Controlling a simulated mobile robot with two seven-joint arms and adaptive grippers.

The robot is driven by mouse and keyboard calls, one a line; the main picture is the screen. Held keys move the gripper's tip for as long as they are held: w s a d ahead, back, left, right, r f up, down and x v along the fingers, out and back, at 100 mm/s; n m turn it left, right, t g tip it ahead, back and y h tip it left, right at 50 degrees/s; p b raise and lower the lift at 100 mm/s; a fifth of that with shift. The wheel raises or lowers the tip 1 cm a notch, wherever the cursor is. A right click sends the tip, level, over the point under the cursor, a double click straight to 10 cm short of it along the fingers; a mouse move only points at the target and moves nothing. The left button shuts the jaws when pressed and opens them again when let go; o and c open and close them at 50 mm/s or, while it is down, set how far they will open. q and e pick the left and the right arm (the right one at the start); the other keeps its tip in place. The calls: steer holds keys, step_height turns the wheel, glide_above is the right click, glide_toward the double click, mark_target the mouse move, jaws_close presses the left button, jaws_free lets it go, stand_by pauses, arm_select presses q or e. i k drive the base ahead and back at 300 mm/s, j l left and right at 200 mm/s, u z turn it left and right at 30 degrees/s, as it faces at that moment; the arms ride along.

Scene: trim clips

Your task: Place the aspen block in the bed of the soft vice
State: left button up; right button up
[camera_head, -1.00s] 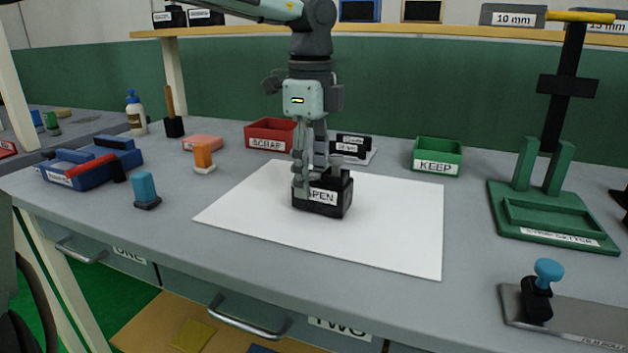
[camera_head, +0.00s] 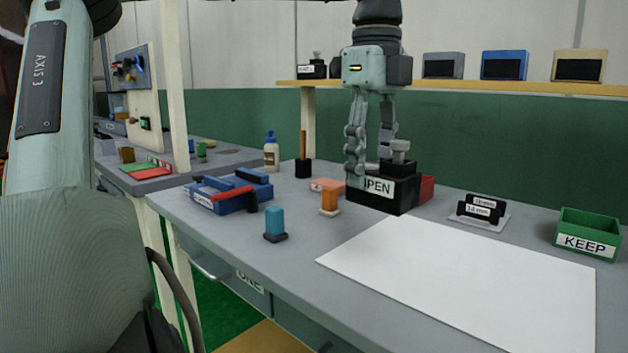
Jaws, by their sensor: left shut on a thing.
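The aspen block (camera_head: 400,195) is black, with a white label partly covered by a finger, reading "PEN", and a grey knob on top. My left gripper (camera_head: 368,165) points down and is shut on it. The block appears upright and raised, in front of the red box; its exact height is hard to tell. A blue vice-like fixture (camera_head: 232,199) with red bars and a black knob lies on the bench at the left, apart from the block. It looks like the soft vice, but its label is too small to read. My right gripper is not in view.
A blue-capped peg (camera_head: 275,222) and an orange peg (camera_head: 329,202) stand between the fixture and the white sheet (camera_head: 480,275). A pink block (camera_head: 326,185), bottle (camera_head: 271,152) and red box (camera_head: 427,189) are behind. The green KEEP box (camera_head: 587,234) is at right.

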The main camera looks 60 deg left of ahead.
mark_target(236, 183)
steer(key=j+z, duration=0.1)
steer(key=j, duration=0.35)
steer(key=k+j, duration=0.15)
steer(key=j, duration=0.25)
steer(key=k+j+z, duration=0.15)
steer(key=j, duration=0.75)
steer(key=k+j+z, duration=0.15)
steer(key=j, duration=0.25)
steer(key=k+j, duration=0.15)
steer(key=j, duration=0.25)
steer(key=k+j+z, duration=0.15)
steer(key=j, duration=0.3)
steer(key=k+j, duration=0.1)
steer(key=j, duration=0.3)
steer(key=z, duration=0.05)
